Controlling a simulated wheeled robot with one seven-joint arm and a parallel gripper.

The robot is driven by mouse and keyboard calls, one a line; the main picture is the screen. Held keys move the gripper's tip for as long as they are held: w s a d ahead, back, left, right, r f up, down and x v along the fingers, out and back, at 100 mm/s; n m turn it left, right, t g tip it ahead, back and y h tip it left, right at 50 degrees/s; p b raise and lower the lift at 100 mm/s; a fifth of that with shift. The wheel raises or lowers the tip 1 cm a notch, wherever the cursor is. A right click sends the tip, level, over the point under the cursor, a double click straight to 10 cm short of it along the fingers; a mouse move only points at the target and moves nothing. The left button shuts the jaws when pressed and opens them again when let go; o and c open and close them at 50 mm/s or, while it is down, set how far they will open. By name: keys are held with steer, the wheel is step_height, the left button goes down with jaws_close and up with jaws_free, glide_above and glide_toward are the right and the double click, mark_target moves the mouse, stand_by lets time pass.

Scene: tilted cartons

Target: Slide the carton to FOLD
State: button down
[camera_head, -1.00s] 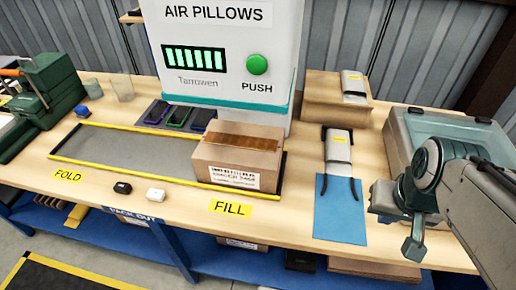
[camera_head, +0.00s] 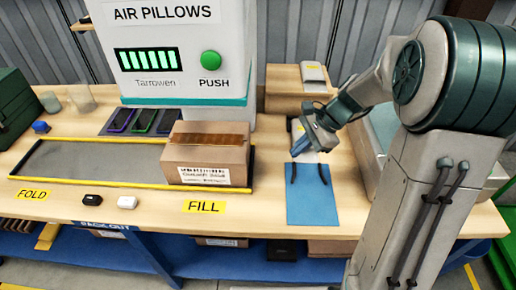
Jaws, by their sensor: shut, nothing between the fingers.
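The brown carton (camera_head: 207,157) sits at the right end of the yellow-edged track, above the yellow FILL label (camera_head: 204,207). It is shut with brown tape and has a white printed label on its front. The yellow FOLD label (camera_head: 33,194) is at the track's left end, and the grey track bed (camera_head: 90,160) there is bare.
The air pillow machine (camera_head: 185,50) with its green PUSH button (camera_head: 210,61) stands behind the carton. Several phones (camera_head: 144,121) lie behind the track. Black (camera_head: 92,199) and white (camera_head: 127,202) small items lie in front.

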steer(key=w+f+m+y, duration=0.2)
steer(key=w+f+m, duration=0.2)
steer(key=w+m, duration=0.15)
steer(key=shift+n+t, duration=0.3)
steer(key=shift+n, duration=0.05)
steer(key=x, duration=1)
steer(key=shift+w+a+f+p, duration=0.15)
steer(key=shift+w+a+p, duration=0.05)
steer(key=shift+w+p, duration=0.15)
steer(key=shift+a+p, duration=0.35)
steer(key=shift+a, duration=1.5)
steer(key=shift+w, duration=0.1)
